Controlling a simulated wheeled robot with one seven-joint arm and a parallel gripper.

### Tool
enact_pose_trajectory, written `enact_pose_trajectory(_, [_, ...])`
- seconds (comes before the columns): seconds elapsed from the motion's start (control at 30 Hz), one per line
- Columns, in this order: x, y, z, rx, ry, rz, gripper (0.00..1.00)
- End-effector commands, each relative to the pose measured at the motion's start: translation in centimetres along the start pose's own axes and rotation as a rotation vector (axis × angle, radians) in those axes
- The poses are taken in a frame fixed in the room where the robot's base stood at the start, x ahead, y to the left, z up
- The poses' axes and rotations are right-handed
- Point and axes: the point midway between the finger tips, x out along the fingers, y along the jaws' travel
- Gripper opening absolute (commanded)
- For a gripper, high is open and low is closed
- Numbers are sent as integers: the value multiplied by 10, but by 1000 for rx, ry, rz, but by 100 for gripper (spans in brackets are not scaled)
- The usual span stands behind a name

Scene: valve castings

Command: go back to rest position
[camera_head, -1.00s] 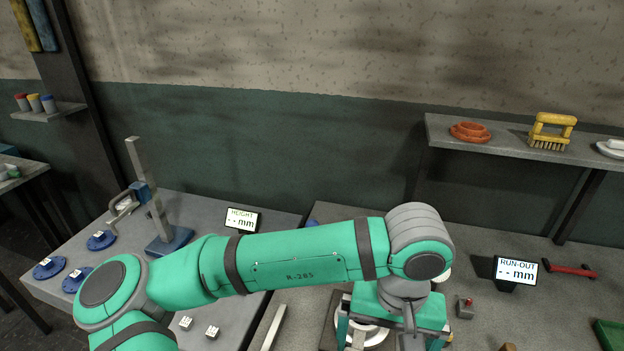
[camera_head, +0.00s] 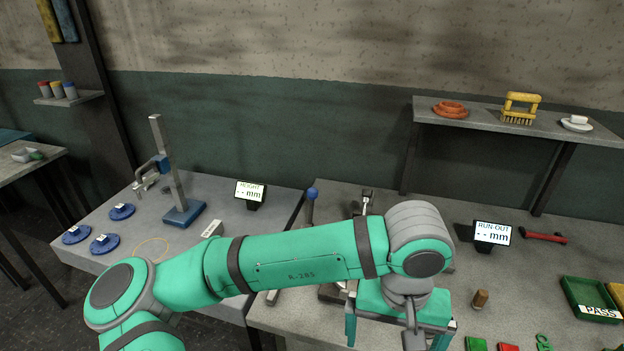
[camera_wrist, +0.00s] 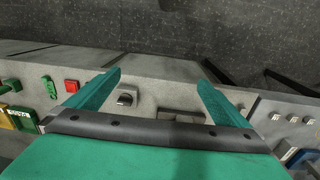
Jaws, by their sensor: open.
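My gripper (camera_head: 396,338) hangs at the end of my green arm, low in the middle of the head view, over the front part of the right bench (camera_head: 545,270). In the wrist view my gripper (camera_wrist: 160,80) shows two green fingers spread wide apart, with nothing between them. Bench top and dark floor show beyond the fingers. My forearm and wrist hide part of both benches in the head view.
The left bench holds a height gauge stand (camera_head: 175,180), blue flanged parts (camera_head: 76,234) and a height display (camera_head: 250,192). The right bench holds a run-out display (camera_head: 492,234), red-handled tool (camera_head: 545,237), green PASS tray (camera_head: 590,300) and wooden peg (camera_head: 480,299). A shelf (camera_head: 470,119) hangs above.

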Motion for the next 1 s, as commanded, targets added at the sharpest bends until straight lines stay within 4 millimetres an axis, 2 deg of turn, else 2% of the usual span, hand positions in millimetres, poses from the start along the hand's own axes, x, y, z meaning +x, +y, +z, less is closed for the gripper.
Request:
enact_pose_trajectory(0.37, [4,53,-16,74,79,222,100])
enact_pose_trajectory(0.53, [0,90,-26,115,145,386,100])
enact_pose_trajectory(0.7, [-14,136,-41,152,250,611,100])
enact_pose_trajectory(0.8, [-26,156,-51,158,318,736,100])
enact_pose_trajectory(1.0, [-52,184,-70,141,466,963,100])
